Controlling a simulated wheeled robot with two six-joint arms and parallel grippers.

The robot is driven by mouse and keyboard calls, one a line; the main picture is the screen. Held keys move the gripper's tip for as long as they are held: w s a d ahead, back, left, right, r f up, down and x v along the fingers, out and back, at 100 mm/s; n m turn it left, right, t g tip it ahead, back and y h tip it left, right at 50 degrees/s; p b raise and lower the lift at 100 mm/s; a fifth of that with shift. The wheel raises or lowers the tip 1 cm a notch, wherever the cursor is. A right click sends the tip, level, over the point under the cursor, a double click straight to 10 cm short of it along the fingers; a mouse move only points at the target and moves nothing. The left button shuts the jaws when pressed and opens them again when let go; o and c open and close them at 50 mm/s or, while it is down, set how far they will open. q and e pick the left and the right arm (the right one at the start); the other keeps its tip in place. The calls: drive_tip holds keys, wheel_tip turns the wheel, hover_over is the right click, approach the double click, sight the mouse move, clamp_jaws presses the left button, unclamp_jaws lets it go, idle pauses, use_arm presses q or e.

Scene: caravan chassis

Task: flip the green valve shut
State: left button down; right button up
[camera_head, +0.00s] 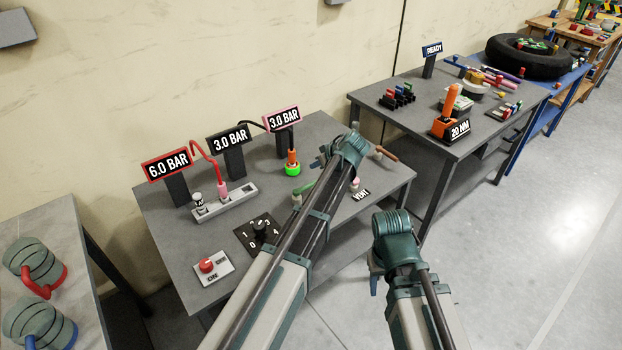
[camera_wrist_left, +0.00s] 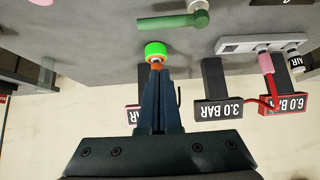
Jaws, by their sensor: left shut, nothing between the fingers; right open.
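The green valve handle (camera_wrist_left: 178,20) lies near the top of the left wrist view, a dark green lever with a rounded end at its right. In the head view the green valve (camera_head: 301,188) shows just left of my left arm, which partly hides it. My left gripper (camera_head: 319,162) is over the grey table, shut and empty. In the left wrist view its closed fingers (camera_wrist_left: 156,72) point toward the orange fitting with a bright green ring, apart from the valve handle. My right gripper (camera_head: 374,282) is open, off the table's front edge; its fingers are small in view.
The fitting with the bright green ring (camera_head: 292,169) stands close to my left gripper. Gauge signs (camera_head: 230,138) line the back. A manifold (camera_head: 226,201), dial (camera_head: 260,232) and red switch (camera_head: 208,266) occupy the left side. A brown lever (camera_head: 384,153) is right.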

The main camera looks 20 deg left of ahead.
sight(308, 186)
use_arm(q)
drive_tip(key=b+x, duration=0.8)
drive_tip(key=x, duration=0.2)
drive_tip(key=shift+w+f, duration=0.15)
drive_tip(key=shift+f, duration=0.3)
drive_tip(key=shift+s+d, duration=1.05)
drive_tip(key=shift+d, duration=0.1)
drive_tip(key=shift+s+d, duration=0.3)
drive_tip(key=shift+d, duration=0.1)
drive_tip(key=shift+s+d+m+t, duration=0.2)
drive_tip(key=shift+m+t, duration=0.1)
drive_tip(key=shift+m, duration=0.1)
